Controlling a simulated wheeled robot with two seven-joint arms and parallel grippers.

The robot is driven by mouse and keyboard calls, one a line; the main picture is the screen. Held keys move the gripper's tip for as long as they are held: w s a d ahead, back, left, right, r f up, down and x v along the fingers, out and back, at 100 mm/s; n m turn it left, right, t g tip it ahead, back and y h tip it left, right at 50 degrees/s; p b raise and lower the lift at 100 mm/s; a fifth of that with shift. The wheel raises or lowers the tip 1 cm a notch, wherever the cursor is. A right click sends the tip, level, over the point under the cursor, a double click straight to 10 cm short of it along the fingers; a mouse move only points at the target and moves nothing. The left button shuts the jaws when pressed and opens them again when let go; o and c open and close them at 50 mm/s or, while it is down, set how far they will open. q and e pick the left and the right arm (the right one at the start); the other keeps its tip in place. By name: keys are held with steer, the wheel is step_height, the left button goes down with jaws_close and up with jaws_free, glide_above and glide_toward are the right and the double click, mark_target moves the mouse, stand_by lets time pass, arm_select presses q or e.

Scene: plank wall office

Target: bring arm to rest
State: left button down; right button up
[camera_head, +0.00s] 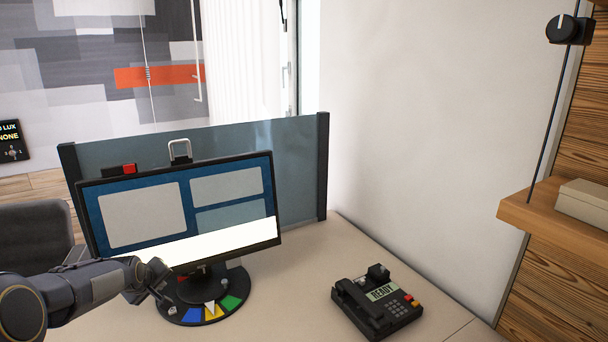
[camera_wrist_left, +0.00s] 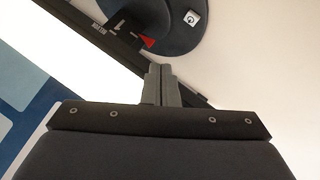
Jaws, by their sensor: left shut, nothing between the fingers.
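My left arm comes in from the lower left in the head view, and my left gripper (camera_head: 163,291) is in front of the monitor's lower edge, by the left side of its round base. In the left wrist view the gripper's two fingers (camera_wrist_left: 160,86) are pressed together with nothing between them. The monitor (camera_head: 183,212) stands on the desk with its screen lit. Its round base (camera_head: 188,318) carries coloured segments, partly hidden behind the gripper. My right gripper is in neither view.
A desk phone (camera_head: 376,302) with a lit display sits on the desk (camera_head: 300,290) to the right. A glass divider (camera_head: 300,165) stands behind the monitor. A wooden shelf (camera_head: 545,215) with a box (camera_head: 585,205) juts out at the right. The desk between monitor and phone is clear.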

arm_select(q)
steer(key=s+d+r+m+h, duration=0.1)
steer(key=s+d+r, duration=0.15)
steer(key=s, duration=0.25)
steer(key=s+d+r+m, duration=0.1)
steer(key=s+d+r, duration=0.1)
steer(key=s+r, duration=0.25)
steer(key=s+d+m+g+h, duration=0.1)
steer(key=s+d, duration=0.4)
steer(key=s, duration=0.5)
steer(key=s+d+f+m+g+h, duration=0.1)
steer(key=s+d+m, duration=0.2)
steer(key=s, duration=0.7)
steer(key=s+d+m+h, duration=0.2)
steer(key=s+d+m, duration=0.1)
steer(key=s+d, duration=0.4)
steer(key=s, duration=0.3)
steer(key=shift+s+f+g, duration=0.2)
steer(key=shift+g, duration=0.2)
